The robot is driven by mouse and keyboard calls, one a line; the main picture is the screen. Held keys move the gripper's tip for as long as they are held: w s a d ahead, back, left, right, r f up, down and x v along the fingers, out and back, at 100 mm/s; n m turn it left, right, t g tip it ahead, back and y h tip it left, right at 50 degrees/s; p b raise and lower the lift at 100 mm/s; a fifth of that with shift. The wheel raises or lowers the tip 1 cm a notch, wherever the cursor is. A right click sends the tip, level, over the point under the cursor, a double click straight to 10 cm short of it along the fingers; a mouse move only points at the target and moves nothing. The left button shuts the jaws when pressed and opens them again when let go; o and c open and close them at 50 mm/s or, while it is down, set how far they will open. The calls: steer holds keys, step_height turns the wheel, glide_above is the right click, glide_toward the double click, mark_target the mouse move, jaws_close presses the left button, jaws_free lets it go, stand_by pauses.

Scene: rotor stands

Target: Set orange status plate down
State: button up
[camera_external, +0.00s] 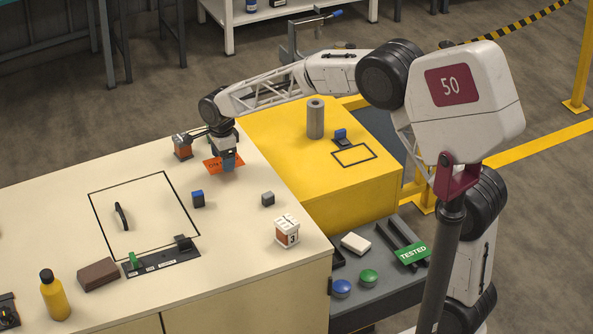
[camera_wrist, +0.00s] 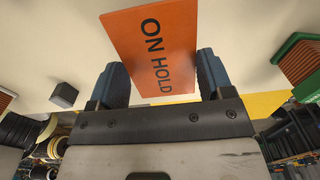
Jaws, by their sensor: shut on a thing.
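The orange status plate (camera_external: 222,165) is a thin plate whose lettering reads ON HOLD in the wrist view (camera_wrist: 155,45). My gripper (camera_external: 228,160) is shut on it over the far part of the cream tabletop (camera_external: 60,207). In the wrist view, my two blue fingers (camera_wrist: 160,82) stand on either side of the plate, and the plate extends beyond the fingertips. I cannot tell whether its lower edge touches the table. A black-outlined square (camera_external: 105,192) on the tabletop lies left of the gripper, with a small dark handle-like piece (camera_external: 122,216) inside.
A blue block (camera_external: 198,199), a grey cube (camera_external: 268,199) and a white box (camera_external: 287,231) stand nearby. A black slotted stand (camera_external: 162,262) is at the front. The yellow stand (camera_external: 270,128) bears a grey cylinder (camera_external: 315,118). A green TESTED plate (camera_external: 412,253) lies lower right.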

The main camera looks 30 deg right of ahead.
steer(key=shift+f, duration=1.75)
steer(key=shift+f, duration=0.1)
steer(key=o, duration=0.9)
steer(key=shift+o, duration=0.2)
step_height(320, 180, up, 12)
